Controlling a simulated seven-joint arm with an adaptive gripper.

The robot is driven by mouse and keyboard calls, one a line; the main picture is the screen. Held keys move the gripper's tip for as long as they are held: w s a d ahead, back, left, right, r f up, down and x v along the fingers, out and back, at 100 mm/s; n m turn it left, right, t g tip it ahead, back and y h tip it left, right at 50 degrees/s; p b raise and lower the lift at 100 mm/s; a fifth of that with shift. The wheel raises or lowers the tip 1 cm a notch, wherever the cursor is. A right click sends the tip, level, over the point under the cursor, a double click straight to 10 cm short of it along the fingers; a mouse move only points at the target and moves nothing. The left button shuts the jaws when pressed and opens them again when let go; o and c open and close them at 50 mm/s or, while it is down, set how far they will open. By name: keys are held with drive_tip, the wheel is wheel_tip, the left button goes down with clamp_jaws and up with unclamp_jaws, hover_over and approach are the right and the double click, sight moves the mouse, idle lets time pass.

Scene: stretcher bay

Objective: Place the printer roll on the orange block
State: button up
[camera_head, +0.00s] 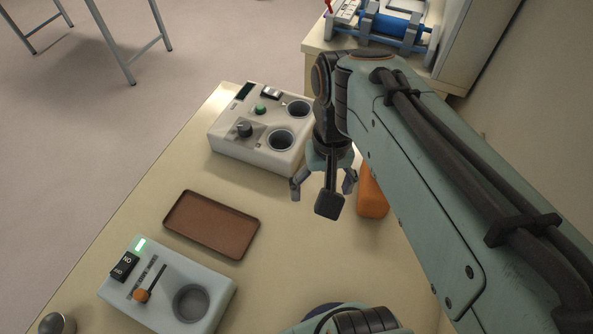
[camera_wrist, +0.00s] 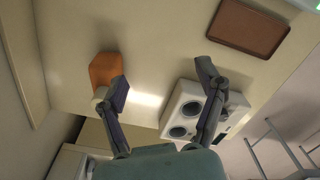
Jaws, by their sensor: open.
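An orange block (camera_head: 372,196) stands on the table, partly behind my arm in the head view. It also shows in the wrist view (camera_wrist: 105,67), at the tip of the left-hand finger. No roll is clear in the head view. My gripper (camera_head: 324,186) is open, fingers wide apart with nothing between them, above the table left of the block.
A white control box (camera_head: 228,143) with two round wells stands behind my gripper. A brown tray (camera_head: 211,226) lies at left. A grey box (camera_head: 151,306) with an orange lever and a round well is at the front. Table between tray and block is clear.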

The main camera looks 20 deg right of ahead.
drive_tip(key=s+a+f+n, duration=0.2)
drive_tip(key=s+a+n, duration=0.1)
drive_tip(key=s+a, duration=0.2)
drive_tip(key=s, duration=0.2)
drive_tip(key=shift+s+a+n, duration=0.25)
drive_tip(key=shift+s+n, duration=0.1)
drive_tip(key=shift+n, duration=0.05)
idle(0.6)
